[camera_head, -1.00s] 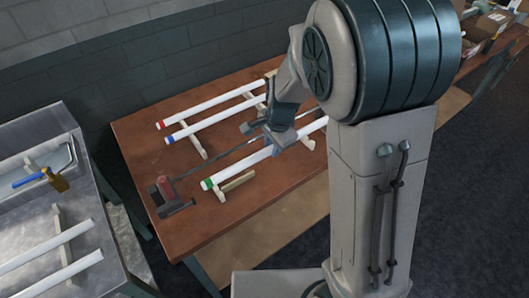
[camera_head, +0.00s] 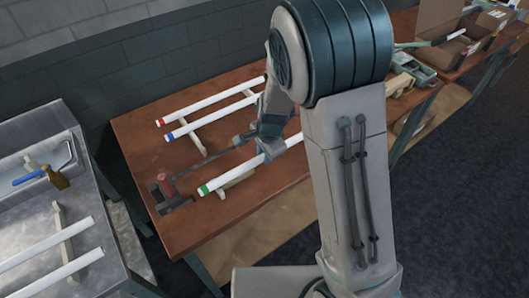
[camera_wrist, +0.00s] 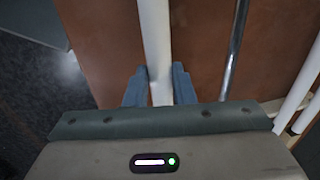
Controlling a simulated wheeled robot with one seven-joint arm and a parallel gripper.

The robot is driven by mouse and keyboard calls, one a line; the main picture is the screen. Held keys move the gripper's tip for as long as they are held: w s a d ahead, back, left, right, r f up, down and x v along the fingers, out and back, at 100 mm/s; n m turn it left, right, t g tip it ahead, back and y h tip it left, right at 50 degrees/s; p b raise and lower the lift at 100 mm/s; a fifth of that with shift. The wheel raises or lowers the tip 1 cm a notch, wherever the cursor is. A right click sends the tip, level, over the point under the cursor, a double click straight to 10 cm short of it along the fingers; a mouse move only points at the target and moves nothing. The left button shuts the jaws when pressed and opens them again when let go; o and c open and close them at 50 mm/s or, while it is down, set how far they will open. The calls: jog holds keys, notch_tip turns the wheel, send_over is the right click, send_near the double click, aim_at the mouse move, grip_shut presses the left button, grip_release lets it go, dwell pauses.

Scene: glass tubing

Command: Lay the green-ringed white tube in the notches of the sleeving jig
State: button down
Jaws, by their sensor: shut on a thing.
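The white tube with the green ring (camera_head: 225,178) lies diagonally in the head view, its green end toward the lower left. My gripper (camera_head: 267,152) is shut around it, well away from the green end. In the wrist view the tube (camera_wrist: 156,45) runs between the two blue-grey fingers of my gripper (camera_wrist: 159,88). A pale wooden support (camera_head: 237,180) shows just under the tube, partly covered by it. I cannot tell whether they touch. Beside the tube a dark metal rod (camera_head: 222,155) runs to a red-and-dark block (camera_head: 166,191). I cannot tell which piece is the sleeving jig.
A red-ringed tube (camera_head: 210,102) and a blue-ringed tube (camera_head: 215,117) lie on pale supports farther back on the brown table (camera_head: 140,130). A metal bench (camera_head: 30,135) at left holds two more white tubes. Boxes stand at the far right.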

jog(key=shift+f, duration=0.45)
jog(key=c, duration=1.2)
grip_release()
jog(key=shift+c, duration=0.2)
jog(key=shift+r, duration=0.5)
notch_tip(320, 180, up, 12)
jog(key=s+d, duration=0.1)
jog(key=s, duration=0.1)
jog(key=shift+d+r+p, duration=0.15)
jog(key=shift+p, duration=0.3)
jog(key=s+d+r+n, duration=0.2)
jog(key=s+d+n, duration=0.1)
jog(key=s+d, duration=0.1)
jog(key=s+d+r+n+t, duration=0.1)
jog(key=s+d+r+n, duration=0.2)
jog(key=s, duration=0.4)
jog(key=s+d+r+n+h, duration=0.1)
jog(key=s+d+r+n, duration=0.1)
jog(key=s+d+n, duration=0.3)
jog(key=shift+s+d+r+t, duration=0.3)
jog(key=shift+s+r+t, duration=0.1)
jog(key=shift+s, duration=0.3)
